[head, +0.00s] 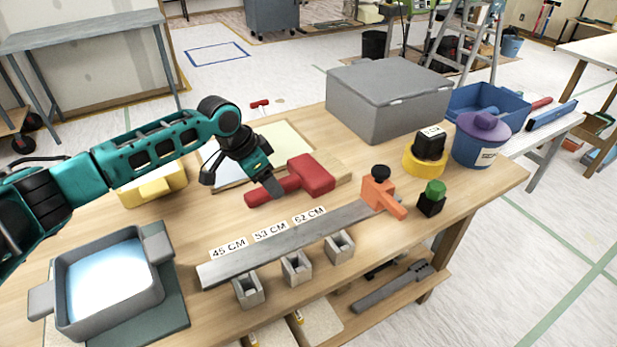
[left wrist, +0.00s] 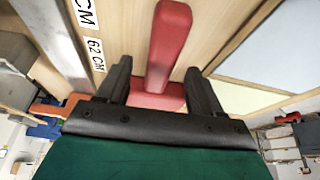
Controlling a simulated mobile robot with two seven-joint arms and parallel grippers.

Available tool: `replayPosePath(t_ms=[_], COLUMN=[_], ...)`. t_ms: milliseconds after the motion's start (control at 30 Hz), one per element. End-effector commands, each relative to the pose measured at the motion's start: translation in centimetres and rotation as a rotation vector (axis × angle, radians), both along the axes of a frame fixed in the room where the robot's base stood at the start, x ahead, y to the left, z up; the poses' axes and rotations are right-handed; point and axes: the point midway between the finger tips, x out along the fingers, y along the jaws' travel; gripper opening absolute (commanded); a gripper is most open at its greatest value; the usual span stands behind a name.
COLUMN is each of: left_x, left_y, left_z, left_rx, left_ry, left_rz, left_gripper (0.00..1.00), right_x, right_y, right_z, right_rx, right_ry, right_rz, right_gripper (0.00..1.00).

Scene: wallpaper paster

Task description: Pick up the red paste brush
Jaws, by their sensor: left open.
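The red paste brush (head: 312,174) lies on the wooden table, its handle pointing left and its thick block head to the right. My left gripper (head: 240,183) is open over the handle, with one dark finger in front of it in the head view. In the left wrist view the open left gripper (left wrist: 158,70) has its fingers on either side of the red brush (left wrist: 168,40), with gaps on both sides. The brush head is partly hidden behind the gripper body there. My right gripper is not in view.
A grey plank (head: 290,246) with length labels lies in front of the brush, near an orange clamp (head: 380,194). A pale sheet (head: 285,142) lies behind. A grey water tray (head: 108,315) stands front left, a yellow block (head: 152,187) left, and a grey box (head: 385,105) back right.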

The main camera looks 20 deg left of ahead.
Motion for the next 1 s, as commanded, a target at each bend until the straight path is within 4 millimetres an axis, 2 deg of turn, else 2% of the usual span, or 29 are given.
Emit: replayPosePath(t_ms=[100,400,1000], left_x=[0.41,0.50,0.48], left_y=[-0.27,-0.32,-0.30], left_z=[-1.25,-1.41,-1.40], left_rx=[0.001,0.001,0.001], left_ry=[-0.001,-0.002,-0.001], left_rz=[0.000,0.000,0.000], left_gripper=[0.66,0.64,0.07], right_x=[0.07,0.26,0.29], right_y=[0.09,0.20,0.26], right_z=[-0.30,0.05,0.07], right_rx=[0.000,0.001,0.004], right_ry=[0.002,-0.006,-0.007], right_rz=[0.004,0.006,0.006], right_gripper=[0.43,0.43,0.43])
